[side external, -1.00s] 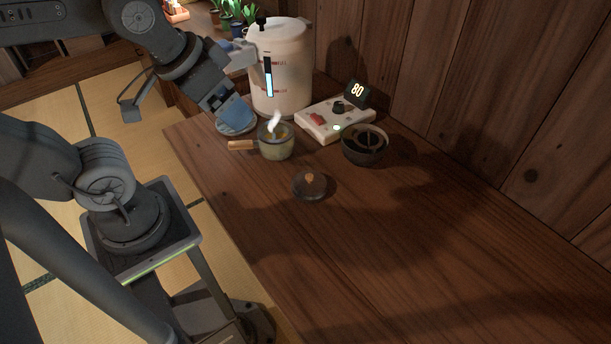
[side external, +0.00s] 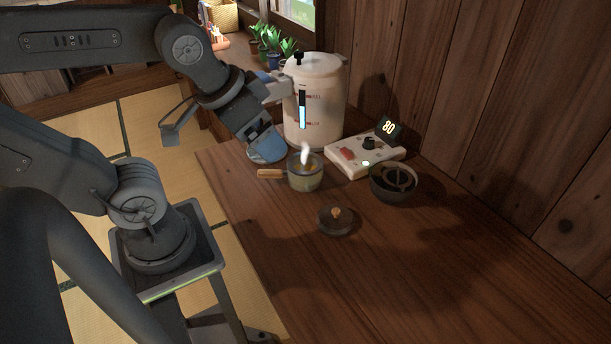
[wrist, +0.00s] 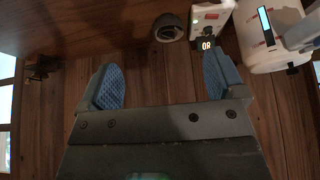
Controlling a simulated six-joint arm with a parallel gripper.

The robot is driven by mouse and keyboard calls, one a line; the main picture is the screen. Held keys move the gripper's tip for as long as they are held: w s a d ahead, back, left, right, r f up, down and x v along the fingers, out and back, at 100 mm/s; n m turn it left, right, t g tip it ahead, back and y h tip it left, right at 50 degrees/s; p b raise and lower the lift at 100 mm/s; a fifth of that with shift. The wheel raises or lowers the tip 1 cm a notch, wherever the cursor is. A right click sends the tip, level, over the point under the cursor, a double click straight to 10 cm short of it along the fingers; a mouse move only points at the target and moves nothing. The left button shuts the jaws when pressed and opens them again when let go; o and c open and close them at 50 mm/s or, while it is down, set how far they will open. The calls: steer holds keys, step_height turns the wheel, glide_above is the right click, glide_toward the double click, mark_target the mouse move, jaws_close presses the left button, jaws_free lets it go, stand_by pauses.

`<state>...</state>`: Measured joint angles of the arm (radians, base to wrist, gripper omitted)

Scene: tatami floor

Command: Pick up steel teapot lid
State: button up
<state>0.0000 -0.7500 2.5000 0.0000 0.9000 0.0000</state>
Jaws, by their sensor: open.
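A dark round lid with a small wooden knob (side external: 336,221) lies flat on the wooden counter in the side view, in front of a small steaming pot (side external: 306,180) with a wooden side handle. The lid looks like the teapot lid; I cannot make it out in the wrist view. My gripper (side external: 266,146) is above the counter's left part, beside the white dispenser and up and left of the pot and lid. In the wrist view its blue fingers (wrist: 163,85) are wide apart with nothing between them. In the side view one finger mostly hides the other.
The tall white dispenser (side external: 327,92) stands close to my gripper. A control box (side external: 352,160) with a display reading 80 and a dark round bowl-like thing (side external: 393,187) are to the right. Potted plants (side external: 268,42) stand behind. The counter's front right is clear, bounded by a wooden wall.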

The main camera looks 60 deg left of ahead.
steer(key=shift+o, duration=0.4)
steer(key=shift+o, duration=0.6)
steer(key=shift+w, duration=0.1)
